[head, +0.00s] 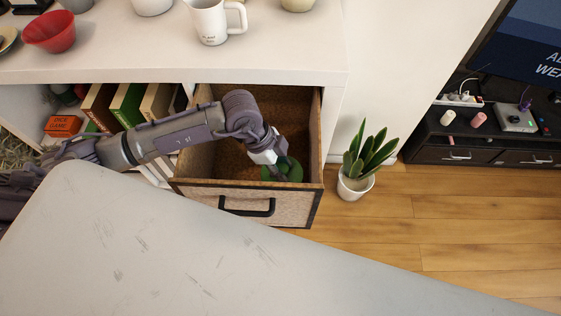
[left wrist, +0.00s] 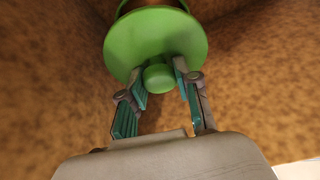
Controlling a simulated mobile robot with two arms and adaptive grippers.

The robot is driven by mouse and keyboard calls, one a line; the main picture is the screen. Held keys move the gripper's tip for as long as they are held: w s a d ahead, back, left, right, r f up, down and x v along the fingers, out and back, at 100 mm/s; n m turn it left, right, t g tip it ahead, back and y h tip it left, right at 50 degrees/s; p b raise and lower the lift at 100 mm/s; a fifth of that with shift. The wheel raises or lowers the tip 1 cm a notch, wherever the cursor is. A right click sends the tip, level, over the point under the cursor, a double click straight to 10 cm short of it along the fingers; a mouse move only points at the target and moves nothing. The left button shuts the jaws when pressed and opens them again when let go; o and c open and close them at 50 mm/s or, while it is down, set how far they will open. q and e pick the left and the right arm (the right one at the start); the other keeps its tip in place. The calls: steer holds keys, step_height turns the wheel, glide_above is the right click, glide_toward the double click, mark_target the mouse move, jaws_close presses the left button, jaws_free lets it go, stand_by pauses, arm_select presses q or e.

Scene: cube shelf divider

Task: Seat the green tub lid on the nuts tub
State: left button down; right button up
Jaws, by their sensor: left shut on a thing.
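The green tub lid (left wrist: 152,38) is a round disc with a knob (left wrist: 159,77). My left gripper (left wrist: 163,82) is shut on the knob, one finger at each side. In the head view the left gripper (head: 280,172) reaches down into the open drawer, and part of the green lid (head: 292,168) shows beside its fingers. In the left wrist view a green curved edge (left wrist: 184,4) shows behind the lid at the top; I cannot tell whether it is the nuts tub. The tub is not clearly visible, and whether the lid touches it cannot be told. My right gripper is not in view.
The drawer (head: 247,194) is pulled out of the white shelf unit, its walls close around my left gripper. Books (head: 128,104) stand in the cubby to the left. A mug (head: 210,20) and a red bowl (head: 50,31) are on top. A potted plant (head: 356,185) stands right of the drawer.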

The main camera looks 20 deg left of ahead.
arm_select(q)
steer(key=shift+w+d, duration=0.2)
steer(key=shift+d, duration=0.15)
steer(key=shift+a, duration=0.15)
steer(key=shift+s+a, duration=0.15)
steer(key=shift+a, duration=0.1)
steer(key=shift+r, duration=0.1)
steer(key=shift+f, duration=0.2)
step_height(320, 180, down, 2)
steer(key=shift+d+f+b, duration=0.1)
steer(key=shift+f+b, duration=0.05)
steer(key=shift+b, duration=0.4)
steer(key=shift+f, duration=0.35)
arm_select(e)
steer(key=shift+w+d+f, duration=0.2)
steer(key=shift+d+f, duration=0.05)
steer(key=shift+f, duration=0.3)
